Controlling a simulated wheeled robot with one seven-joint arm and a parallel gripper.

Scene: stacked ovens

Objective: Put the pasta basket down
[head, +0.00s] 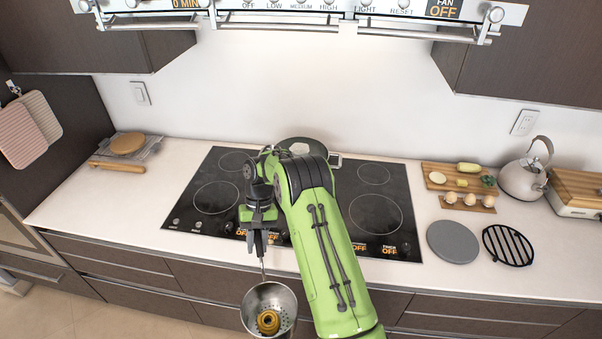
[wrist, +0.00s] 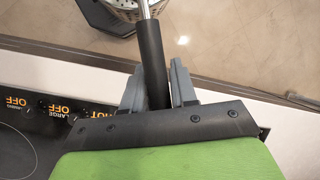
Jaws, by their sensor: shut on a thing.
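The pasta basket (head: 285,297) is a silver perforated metal bowl with a long handle. It hangs in front of the counter edge, over the floor, with a golden-brown piece of food inside. My gripper (head: 259,241) is shut on its dark handle, above the front edge of the cooktop. In the wrist view the black handle (wrist: 151,55) stands between the two grey fingers of my gripper (wrist: 157,82). Only part of the basket (wrist: 124,8) shows there, at the top edge. A pot (head: 300,142) sits at the back of the cooktop, mostly hidden by my arm.
The black cooktop (head: 374,212) fills the middle of the white counter. To the right are a grey round plate (head: 453,242), a black round trivet (head: 508,245), a board with eggs (head: 466,207) and a kettle (head: 522,180). The left counter front is clear.

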